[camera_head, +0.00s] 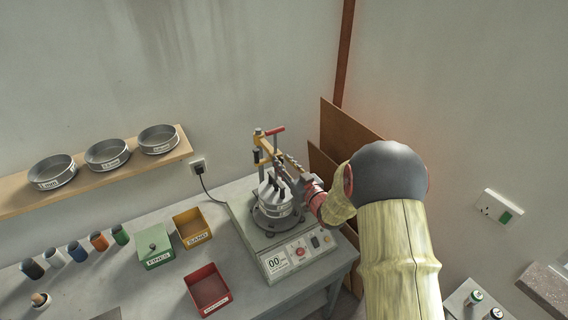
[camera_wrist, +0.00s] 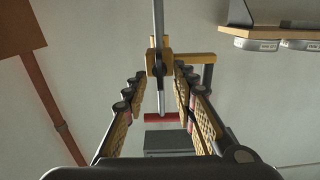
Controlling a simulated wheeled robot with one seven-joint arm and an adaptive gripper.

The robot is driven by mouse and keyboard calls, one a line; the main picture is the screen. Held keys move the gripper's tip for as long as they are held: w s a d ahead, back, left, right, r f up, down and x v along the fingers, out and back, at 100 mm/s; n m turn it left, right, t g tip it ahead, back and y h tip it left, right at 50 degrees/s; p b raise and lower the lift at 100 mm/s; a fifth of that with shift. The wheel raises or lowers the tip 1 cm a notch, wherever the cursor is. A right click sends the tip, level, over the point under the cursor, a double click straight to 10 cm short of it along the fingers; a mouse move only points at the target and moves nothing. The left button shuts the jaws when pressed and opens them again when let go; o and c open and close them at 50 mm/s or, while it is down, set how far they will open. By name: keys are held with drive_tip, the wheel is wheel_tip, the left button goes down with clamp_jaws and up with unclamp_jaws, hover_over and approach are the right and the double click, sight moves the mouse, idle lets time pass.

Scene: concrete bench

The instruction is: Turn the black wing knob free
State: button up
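The sieve shaker (camera_head: 290,262) stands on the bench with a sieve stack (camera_head: 272,212) on its round base. Dark upright parts (camera_head: 283,190) show at the top of the stack; I cannot tell which is the black wing knob. A yellow post and arm (camera_head: 258,150) with a red handle (camera_head: 275,130) rise behind it. My gripper (camera_head: 285,165) is above the stack, by the yellow arm. In the wrist view my gripper (camera_wrist: 160,78) is open, its fingers spread either side of a grey rod (camera_wrist: 159,25) and yellow bracket (camera_wrist: 153,61). The wing knob is not clear there.
Red (camera_head: 208,290), yellow (camera_head: 192,228) and green (camera_head: 153,246) boxes stand left of the shaker, with several small jars (camera_head: 99,241) beyond. A shelf (camera_head: 100,171) holds three sieves above. Brown boards (camera_head: 343,130) lean on the wall behind my arm.

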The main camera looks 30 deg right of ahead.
drive_tip(key=shift+c, duration=1)
clamp_jaws()
